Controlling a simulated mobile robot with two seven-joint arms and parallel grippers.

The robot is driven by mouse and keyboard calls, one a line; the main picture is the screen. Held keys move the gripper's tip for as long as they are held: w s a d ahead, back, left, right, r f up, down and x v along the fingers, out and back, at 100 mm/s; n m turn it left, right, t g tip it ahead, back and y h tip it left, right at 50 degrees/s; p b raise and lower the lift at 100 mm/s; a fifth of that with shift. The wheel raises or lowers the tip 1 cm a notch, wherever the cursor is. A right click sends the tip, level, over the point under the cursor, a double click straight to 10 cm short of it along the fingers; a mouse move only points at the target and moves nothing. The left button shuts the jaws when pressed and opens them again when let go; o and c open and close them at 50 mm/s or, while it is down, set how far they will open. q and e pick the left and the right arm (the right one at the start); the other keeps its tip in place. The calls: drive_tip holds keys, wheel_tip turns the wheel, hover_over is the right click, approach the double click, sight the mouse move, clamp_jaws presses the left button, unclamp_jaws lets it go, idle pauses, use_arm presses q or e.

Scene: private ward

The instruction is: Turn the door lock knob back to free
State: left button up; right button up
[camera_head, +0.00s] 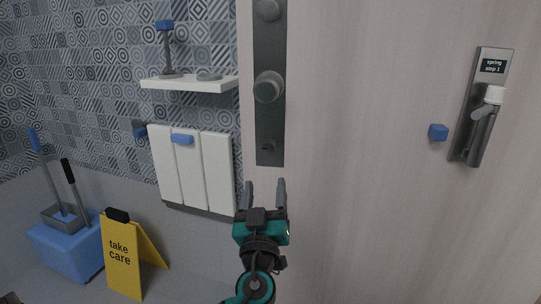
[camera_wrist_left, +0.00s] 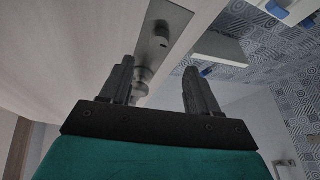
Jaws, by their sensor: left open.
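A tall dark metal lock plate (camera_head: 270,128) is fixed upright on the pale door. It carries a round knob (camera_head: 268,88) at mid-height, another round knob (camera_head: 267,10) at the top edge of the picture, and a small dark fitting (camera_head: 268,147) near its lower end. I cannot tell which one is the lock knob. My left gripper (camera_head: 266,183) is open and empty below the plate, fingers pointing up. In the left wrist view the plate (camera_wrist_left: 178,22) lies beyond the left gripper (camera_wrist_left: 158,64), with a round metal part partly hidden by the left finger. My right gripper is out of view.
A shelf (camera_head: 190,84) and white folded panels (camera_head: 192,168) are on the tiled wall left. A yellow "take care" sign (camera_head: 122,262) and a blue bucket (camera_head: 68,248) stand lower left. A lever handle unit (camera_head: 482,120) and blue block (camera_head: 438,132) are right.

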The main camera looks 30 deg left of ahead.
sight(269, 152)
use_arm(q)
drive_tip(key=p+x, duration=0.2)
drive_tip(key=x, duration=0.8)
drive_tip(key=shift+w, duration=0.1)
drive_tip(key=c, duration=1)
